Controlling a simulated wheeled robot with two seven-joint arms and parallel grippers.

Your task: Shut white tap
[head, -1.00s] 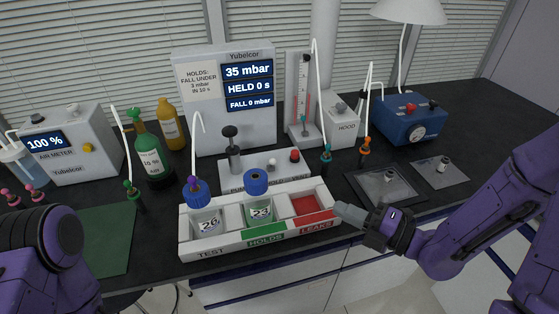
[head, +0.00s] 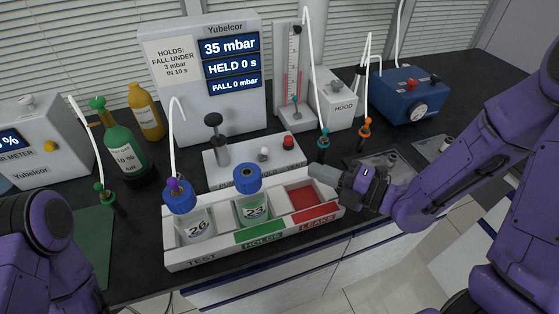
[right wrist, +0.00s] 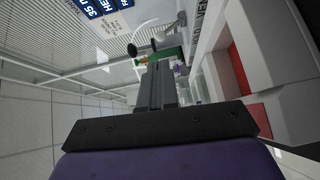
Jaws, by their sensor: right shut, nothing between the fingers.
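The white tap (head: 264,153) is a small white knob on top of the low white pump box (head: 222,172), between the black plunger and a red knob (head: 288,142). The tap's exact turn is too small to tell. My right gripper (head: 318,172) is shut and empty. Its tips hover by the back right corner of the tray, above the red compartment, to the right of the tap and apart from it. In the right wrist view the shut fingers (right wrist: 156,85) point toward the pump box area. My left gripper is out of view; only my left arm shows.
The white tray (head: 206,256) holds blue-capped bottles 26 (head: 194,222) and 24 (head: 252,207); its red LEAKS compartment (head: 307,196) is empty. The black plunger (head: 214,124) stands left of the tap. The display box (head: 188,98) reads 35 mbar. Teal (head: 323,140) and orange connectors stand right.

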